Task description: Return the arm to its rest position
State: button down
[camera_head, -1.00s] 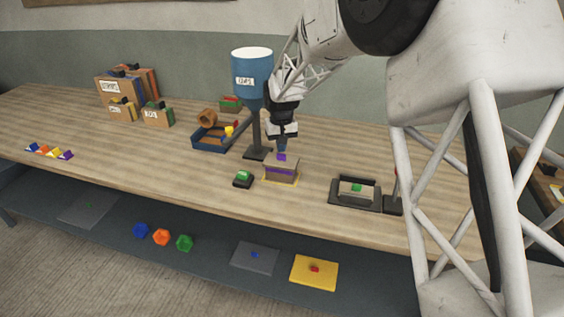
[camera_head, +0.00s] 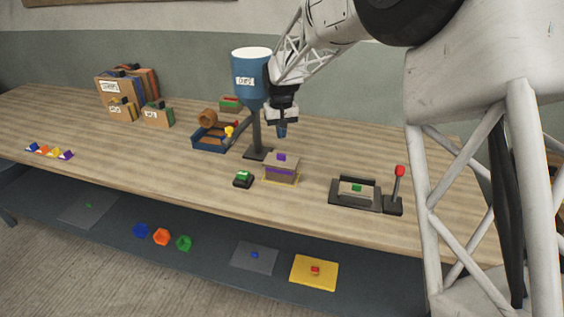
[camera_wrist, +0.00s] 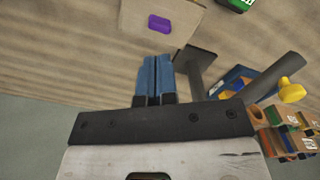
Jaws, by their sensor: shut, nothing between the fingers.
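My gripper (camera_head: 282,131) is above the wooden table, in front of the blue hopper's stand. Its blue fingers are together and empty, and they also show in the wrist view (camera_wrist: 155,76). A mould box with a purple knob (camera_head: 281,170) stands on the table below the gripper, apart from the fingers. In the wrist view the box (camera_wrist: 158,32) lies beyond the fingertips.
The blue hopper (camera_head: 250,72) stands close beside my gripper. A grey press (camera_head: 345,203) and a red-topped lever (camera_head: 396,190) are at right. A green-topped block (camera_head: 243,179) and a blue tray (camera_head: 209,147) are nearby. Cases (camera_head: 125,90) stand at back left.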

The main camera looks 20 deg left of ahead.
jog(key=shift+r, duration=0.15)
jog(key=shift+s+d+r, duration=0.1)
jog(key=shift+d+r, duration=0.05)
jog(key=shift+d, duration=0.1)
jog(key=s+d+r+m, duration=0.1)
jog(key=s+d+r, duration=0.4)
jog(key=d, duration=0.4)
jog(key=s+d+r+m+t, duration=0.1)
jog(key=s+d+r, duration=0.2)
jog(key=s+d, duration=0.4)
jog(key=s+d+r+m, duration=0.1)
jog(key=s+d+r, duration=0.35)
jog(key=d, duration=0.55)
jog(key=s+d+f+m, duration=0.1)
jog(key=s+d, duration=0.6)
jog(key=s, duration=0.6)
jog(key=s+d+f+m+t, duration=0.1)
jog(key=s+d+f+m, duration=0.1)
jog(key=s+d, duration=0.6)
jog(key=shift+s+d+f+t, duration=0.15)
jog(key=shift+s+t, duration=0.15)
jog(key=shift+s, duration=2.8)
